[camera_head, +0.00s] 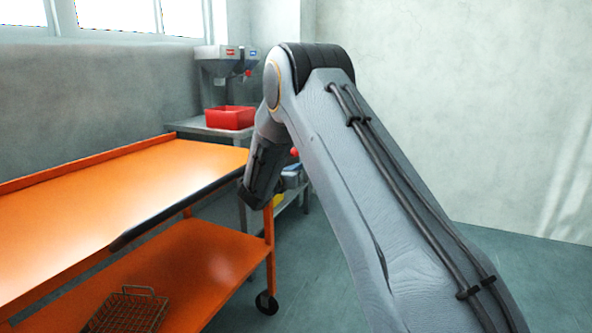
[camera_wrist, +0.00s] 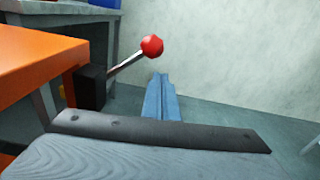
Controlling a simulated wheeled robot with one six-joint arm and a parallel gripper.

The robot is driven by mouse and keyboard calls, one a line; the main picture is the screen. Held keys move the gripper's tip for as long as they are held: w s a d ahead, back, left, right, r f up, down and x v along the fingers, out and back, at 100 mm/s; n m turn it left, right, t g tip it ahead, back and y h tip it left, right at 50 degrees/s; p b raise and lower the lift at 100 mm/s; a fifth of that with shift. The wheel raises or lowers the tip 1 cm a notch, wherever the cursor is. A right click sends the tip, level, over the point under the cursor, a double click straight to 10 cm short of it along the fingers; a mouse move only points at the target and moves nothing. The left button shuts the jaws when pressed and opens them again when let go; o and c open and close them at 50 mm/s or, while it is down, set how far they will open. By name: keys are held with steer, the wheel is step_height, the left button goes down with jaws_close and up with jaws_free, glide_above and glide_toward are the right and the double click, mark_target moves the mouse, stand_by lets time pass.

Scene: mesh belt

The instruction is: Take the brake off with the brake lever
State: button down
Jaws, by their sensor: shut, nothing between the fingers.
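The brake lever is a metal rod (camera_wrist: 126,65) with a red ball knob (camera_wrist: 152,46). It slants up and to the right from a black block (camera_wrist: 91,88) at the corner of the orange cart (camera_wrist: 40,62). My gripper (camera_wrist: 160,78) shows in the wrist view as shut, empty blue-grey fingers. They appear just below and right of the knob, with a small gap in the picture; the distance in depth is unclear. In the head view a red ball (camera_head: 295,152) peeks out past my arm, likely the same knob; my arm hides the rod and the gripper's fingers.
The orange cart has a bare top (camera_head: 120,195) and a lower shelf with a wire basket (camera_head: 130,310). A wheel (camera_head: 266,303) stands at its near right corner. Behind is a grey stand with a red bin (camera_head: 229,117) under a dispenser (camera_head: 222,65). The floor at right is clear.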

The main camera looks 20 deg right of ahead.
steer(key=s+a+f, duration=0.2)
steer(key=s+a, duration=0.4)
steer(key=s, duration=0.3)
steer(key=shift+s+f, duration=0.35)
steer(key=shift+f, duration=0.05)
